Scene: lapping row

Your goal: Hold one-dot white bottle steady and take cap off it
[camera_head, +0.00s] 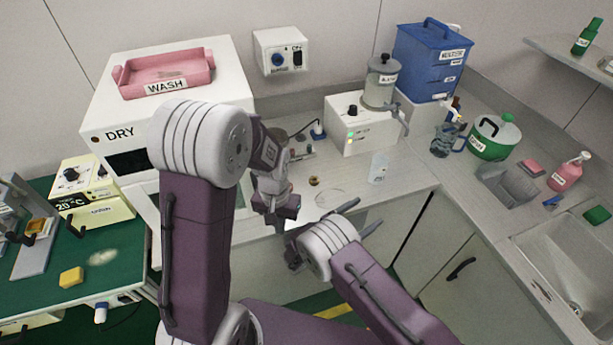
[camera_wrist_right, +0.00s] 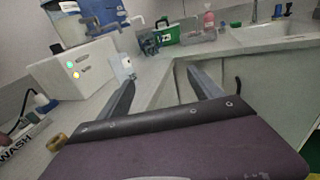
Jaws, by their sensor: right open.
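A small whitish bottle (camera_head: 379,168) stands upright on the grey counter, right of the middle; I cannot read its dots or make out its cap. It also shows in the right wrist view (camera_wrist_right: 124,66), beyond the left finger. A smaller white bottle with a dark blue top (camera_head: 318,131) stands further back, beside the white box. My right gripper (camera_head: 365,217) is open and empty in front of the counter's edge, nearer me than the whitish bottle and apart from it. My left gripper (camera_head: 279,212) is at the counter's front edge; its fingertips are partly hidden and their opening is unclear.
A brass ring (camera_head: 314,181) and a clear disc (camera_head: 330,197) lie on the counter between my grippers. A white box (camera_head: 350,128) with a grey canister (camera_head: 382,83) stands behind the bottle. A blue container (camera_head: 430,62) and a green-lidded pot (camera_head: 492,138) stand further right.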

